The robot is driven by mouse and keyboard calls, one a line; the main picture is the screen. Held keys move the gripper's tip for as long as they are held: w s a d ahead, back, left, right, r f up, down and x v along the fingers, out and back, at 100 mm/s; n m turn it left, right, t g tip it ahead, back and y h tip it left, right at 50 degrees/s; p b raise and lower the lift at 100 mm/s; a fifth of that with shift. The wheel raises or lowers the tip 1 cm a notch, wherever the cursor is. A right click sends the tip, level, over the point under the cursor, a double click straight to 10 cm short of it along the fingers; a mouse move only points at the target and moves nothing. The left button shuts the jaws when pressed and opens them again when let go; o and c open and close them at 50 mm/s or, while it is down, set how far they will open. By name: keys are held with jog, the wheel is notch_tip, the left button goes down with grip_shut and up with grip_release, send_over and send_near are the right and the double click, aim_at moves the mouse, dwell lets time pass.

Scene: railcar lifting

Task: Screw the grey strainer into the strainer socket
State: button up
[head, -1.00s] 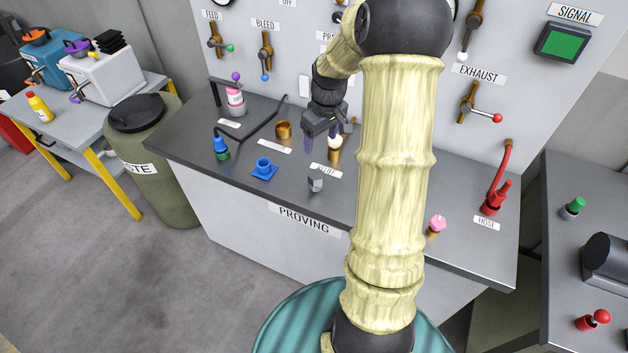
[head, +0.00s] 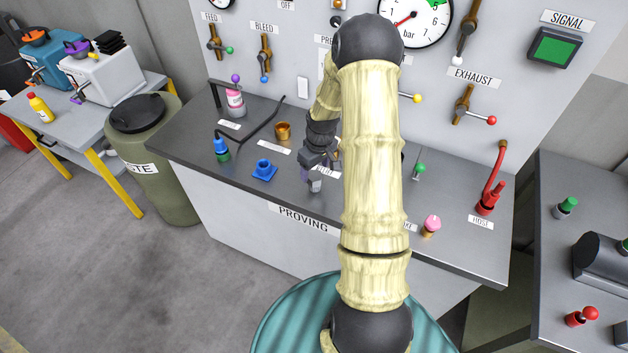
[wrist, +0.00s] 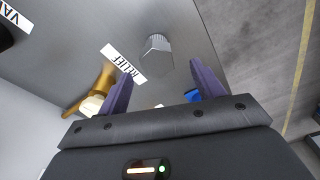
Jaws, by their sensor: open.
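The grey strainer (head: 315,185) is a small faceted grey piece standing near the front edge of the dark bench, behind the PROVING sign. In the wrist view the strainer (wrist: 156,53) shows just beyond the gap between the two purple fingers. My gripper (head: 316,170) is open and empty, close above the strainer and pointing down. The fingers also show in the wrist view (wrist: 160,76), one on each side of the gap. A brass cup (head: 283,130) stands farther back on the bench; I cannot tell whether it is the strainer socket. My arm hides part of the bench.
A blue cup-like fitting (head: 264,169) stands left of the strainer. A blue-and-green bottle-like piece (head: 221,150) is farther left. A brass valve with a white knob (wrist: 94,100) is close beside my left finger in the wrist view. A pink-topped piece (head: 431,225) stands right.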

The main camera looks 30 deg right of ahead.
aim_at(315, 175)
jog(key=shift+f, duration=0.1)
jog(key=shift+w+d+f+p, duration=0.1)
jog(key=shift+f+p, duration=0.5)
jog(key=shift+p, duration=0.1)
jog(key=shift+w+f+p, duration=0.15)
jog(key=shift+f+p, duration=0.25)
jog(key=shift+f, duration=0.55)
jog(key=shift+w+f+p, duration=0.15)
jog(key=shift+f+p, duration=0.2)
jog(key=shift+f, duration=0.6)
jog(key=shift+c, duration=0.2)
jog(key=c, duration=1.2)
jog(key=shift+r, duration=0.15)
notch_tip(315, 175, up, 10)
jog(key=b, duration=0.3)
